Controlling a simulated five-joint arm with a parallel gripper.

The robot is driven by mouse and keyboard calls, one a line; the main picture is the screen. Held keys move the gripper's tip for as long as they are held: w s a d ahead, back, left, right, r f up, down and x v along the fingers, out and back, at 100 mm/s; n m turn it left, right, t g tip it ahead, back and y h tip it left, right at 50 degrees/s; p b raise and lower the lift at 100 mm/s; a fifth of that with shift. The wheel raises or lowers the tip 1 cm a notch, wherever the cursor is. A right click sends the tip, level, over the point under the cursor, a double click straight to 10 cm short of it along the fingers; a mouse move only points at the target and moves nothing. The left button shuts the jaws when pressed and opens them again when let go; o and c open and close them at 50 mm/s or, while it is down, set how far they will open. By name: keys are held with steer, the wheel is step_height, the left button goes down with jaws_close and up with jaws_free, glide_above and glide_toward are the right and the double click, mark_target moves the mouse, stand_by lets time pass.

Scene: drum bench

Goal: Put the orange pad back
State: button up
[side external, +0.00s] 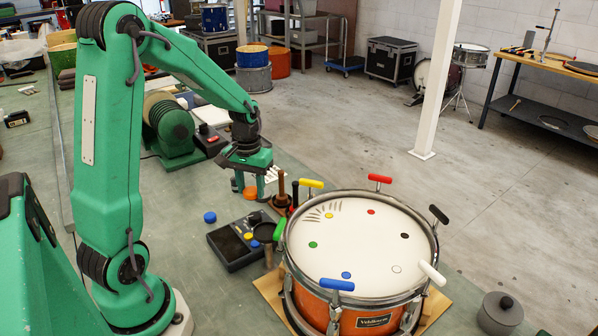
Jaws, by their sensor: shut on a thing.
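My gripper (252,184) is above the bench, left of the drum and behind a dark pad box. It is shut on the orange pad (250,193), which shows at the lower end of the fingers. The dark pad box (229,257) lies on the bench with small coloured round pieces on its top, among them a blue one (255,243) and a yellow one (248,236). A loose blue pad (210,217) lies on the bench left of the box. The gap between the orange pad and the things below it is hard to judge.
A drum (358,238) with coloured dots and coloured handles on its rim stands right of the box. Dark and brown upright tools (281,187) stand between gripper and drum. A green machine (172,129) is behind left.

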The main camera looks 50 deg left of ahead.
glide_above(237, 209)
step_height(237, 209, down, 5)
steer(key=shift+f, duration=2)
steer(key=shift+f, duration=0.1)
steer(key=o, duration=1)
step_height(237, 209, up, 12)
